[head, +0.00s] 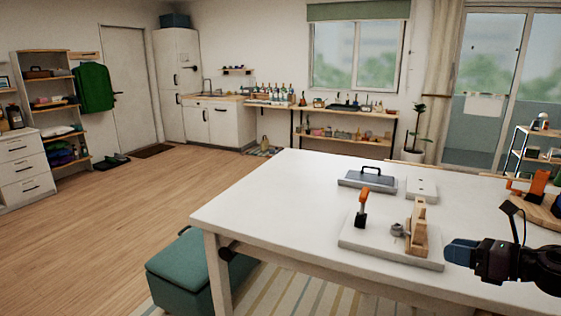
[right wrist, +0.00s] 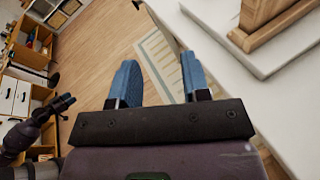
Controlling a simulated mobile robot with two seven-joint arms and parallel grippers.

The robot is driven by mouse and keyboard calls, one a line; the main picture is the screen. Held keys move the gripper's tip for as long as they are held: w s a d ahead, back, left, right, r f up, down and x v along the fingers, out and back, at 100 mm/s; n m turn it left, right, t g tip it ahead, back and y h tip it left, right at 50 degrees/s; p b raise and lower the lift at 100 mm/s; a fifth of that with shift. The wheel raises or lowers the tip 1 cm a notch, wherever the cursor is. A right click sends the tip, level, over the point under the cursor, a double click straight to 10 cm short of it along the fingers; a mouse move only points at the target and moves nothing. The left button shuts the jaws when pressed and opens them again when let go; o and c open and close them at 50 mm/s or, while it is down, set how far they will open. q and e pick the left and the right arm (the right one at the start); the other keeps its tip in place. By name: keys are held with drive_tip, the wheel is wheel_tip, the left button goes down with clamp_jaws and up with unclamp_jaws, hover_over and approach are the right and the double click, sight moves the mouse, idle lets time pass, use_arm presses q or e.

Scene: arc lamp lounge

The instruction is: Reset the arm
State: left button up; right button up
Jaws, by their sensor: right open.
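My right gripper (head: 461,252) is at the right of the head view, near the table's front edge and just right of the white board. Its blue fingers also show in the right wrist view (right wrist: 157,82), apart with nothing between them. They point past the table edge, with floor and striped rug seen beyond. My left gripper does not show in the head view. A dark arm part of mine (right wrist: 35,130) shows at the left of the right wrist view.
The white table (head: 290,190) bears a white board (head: 375,243) with an orange-handled clamp (head: 361,208) and wooden block (head: 417,235). Behind are a grey case (head: 368,180) and white plate (head: 421,189). A wooden round (head: 540,212) lies right.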

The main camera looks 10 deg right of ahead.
drive_tip(key=s+a+f+m+h, duration=0.2)
drive_tip(key=s+f+m+h, duration=0.25)
drive_tip(key=m, duration=0.45)
drive_tip(key=s+a+f+m+t+h, duration=0.1)
drive_tip(key=s+f+m+h, duration=0.2)
drive_tip(key=f+m, duration=0.45)
drive_tip(key=s+a+f+m+h, duration=0.2)
drive_tip(key=s+f+m+h, duration=0.2)
drive_tip(key=m, duration=0.7)
drive_tip(key=s+a+f+m+g, duration=0.2)
drive_tip(key=s+a+m+g, duration=0.15)
drive_tip(key=s, duration=0.25)
drive_tip(key=s+a+f+m+g+y, duration=0.1)
drive_tip(key=s+a+f+m+g, duration=0.15)
drive_tip(key=s+m, duration=0.3)
drive_tip(key=s+a+f+m+g, duration=0.1)
drive_tip(key=s+a+m+g, duration=0.3)
drive_tip(key=s, duration=0.3)
drive_tip(key=w+f+t+y, duration=0.1)
drive_tip(key=w+f+t, duration=0.5)
drive_tip(key=f+t, duration=0.2)
drive_tip(key=shift+w+a+f+n, duration=0.25)
drive_tip(key=shift+w+f+n, duration=0.2)
drive_tip(key=shift+f, duration=0.9)
drive_tip(key=shift+s, duration=0.1)
